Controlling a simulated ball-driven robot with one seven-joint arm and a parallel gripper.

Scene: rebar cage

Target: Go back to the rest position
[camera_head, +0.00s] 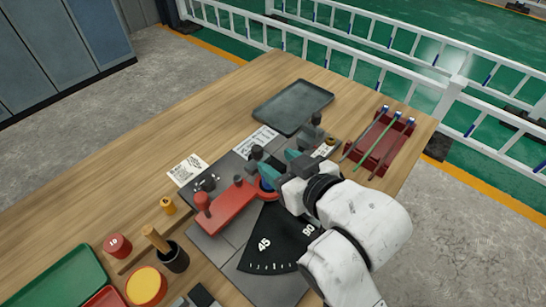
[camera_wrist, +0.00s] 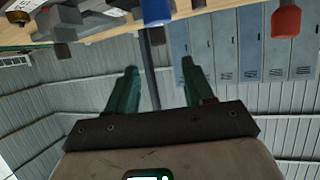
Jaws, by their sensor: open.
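My gripper (camera_wrist: 160,75) shows in the wrist view with its two green fingers apart and nothing between them. In the head view my gripper (camera_head: 287,162) is low over the bench fixture, beside the round end of a red lever (camera_head: 232,207). Whether it touches the lever cannot be told. The lever lies across a dark metal plate with a black angle dial (camera_head: 275,245) marked 45 and 90. In the wrist view a blue part (camera_wrist: 156,10) and a red knob (camera_wrist: 286,20) hang at the top edge. My arm hides part of the dial and plate.
The wooden bench (camera_head: 120,170) holds a grey tray (camera_head: 292,106) at the back and a red rack (camera_head: 385,147) with several rods at right. A green tray (camera_head: 62,278), red weight (camera_head: 117,246), yellow-topped cylinder (camera_head: 146,285) and black cup (camera_head: 174,258) stand front left. White railings run behind.

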